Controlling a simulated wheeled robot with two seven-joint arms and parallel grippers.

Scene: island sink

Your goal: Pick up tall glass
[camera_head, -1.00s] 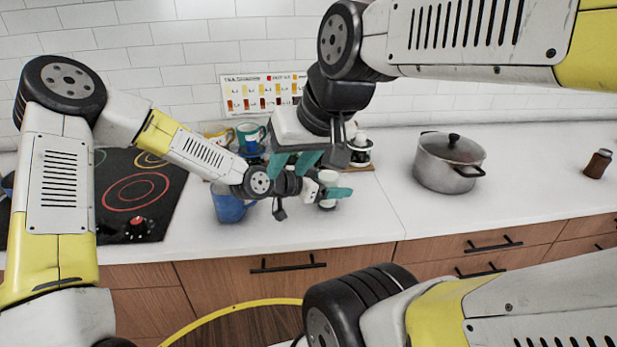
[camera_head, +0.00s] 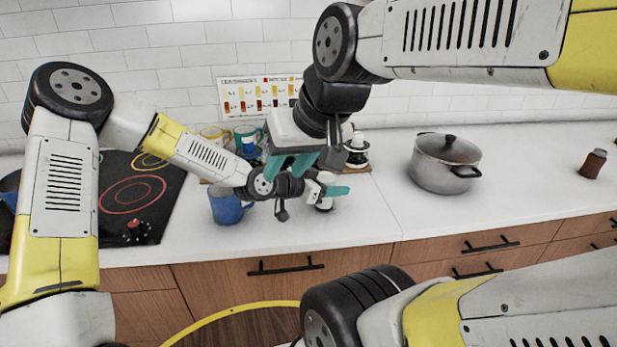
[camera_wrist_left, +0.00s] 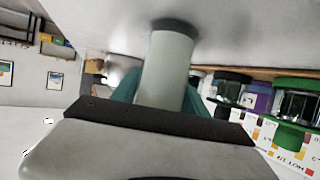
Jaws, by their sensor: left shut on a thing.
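The tall glass is a pale, greenish-white cylinder (camera_wrist_left: 168,68) between the teal fingers in the left wrist view. Its dark-rimmed far end is at or close to the white counter; I cannot tell whether it touches. In the head view my left gripper (camera_head: 330,190) hides much of the glass, and a small part shows below the fingers (camera_head: 324,204). My left gripper is shut on the glass from the side. My right gripper (camera_head: 291,163) hangs above and to the left of it, its teal fingers apart, with nothing seen between them.
A blue mug (camera_head: 226,207) stands left of the grippers. Behind are more mugs (camera_head: 247,136) and jars (camera_head: 357,150) on a wooden board. A lidded pot (camera_head: 444,163) stands to the right, a brown bottle (camera_head: 593,164) farther right. The cooktop (camera_head: 135,190) is at left. Counter between is clear.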

